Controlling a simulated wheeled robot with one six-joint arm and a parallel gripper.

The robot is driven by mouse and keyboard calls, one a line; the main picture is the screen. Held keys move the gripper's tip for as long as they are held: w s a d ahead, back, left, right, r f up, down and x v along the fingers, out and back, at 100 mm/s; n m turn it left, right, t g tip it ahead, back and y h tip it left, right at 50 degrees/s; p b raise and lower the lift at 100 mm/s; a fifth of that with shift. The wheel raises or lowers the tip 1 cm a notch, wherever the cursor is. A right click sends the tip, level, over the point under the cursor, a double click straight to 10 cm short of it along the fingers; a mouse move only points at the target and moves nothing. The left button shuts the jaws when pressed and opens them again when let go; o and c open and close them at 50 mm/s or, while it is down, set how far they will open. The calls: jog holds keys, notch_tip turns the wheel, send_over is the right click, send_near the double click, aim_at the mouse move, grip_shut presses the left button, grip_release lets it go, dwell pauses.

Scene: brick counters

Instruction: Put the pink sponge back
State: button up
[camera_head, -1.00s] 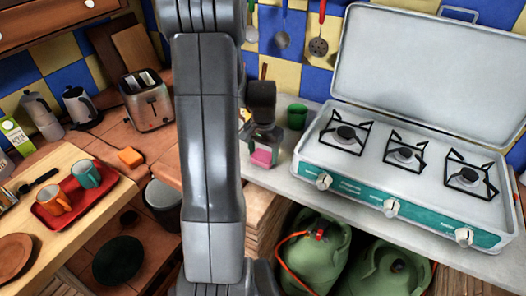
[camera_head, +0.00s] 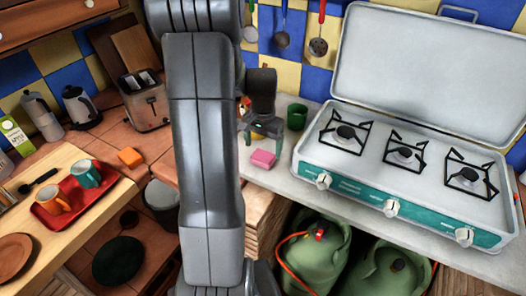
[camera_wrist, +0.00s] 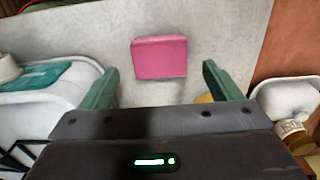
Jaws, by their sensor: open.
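The pink sponge (camera_head: 262,158) lies flat on the grey counter, near its front edge and left of the stove. It shows whole in the wrist view (camera_wrist: 160,58), with bare counter around it. My gripper (camera_head: 264,139) is above and behind the sponge, clear of it. Its green fingers are spread apart and empty. In the wrist view my gripper (camera_wrist: 159,82) has one finger on each side of the sponge's line, with the sponge just beyond the fingertips.
A white and teal stove (camera_head: 400,180) with its lid raised stands to the right. A dark green cup (camera_head: 297,116) stands behind the sponge on the right. A yellow thing (camera_wrist: 204,99) is partly hidden by my gripper. An orange sponge (camera_head: 130,157) lies on the tiled counter.

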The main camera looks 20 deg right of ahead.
aim_at(263, 155)
notch_tip(263, 155, up, 9)
jog(key=shift+f, duration=0.1)
dwell(0.5)
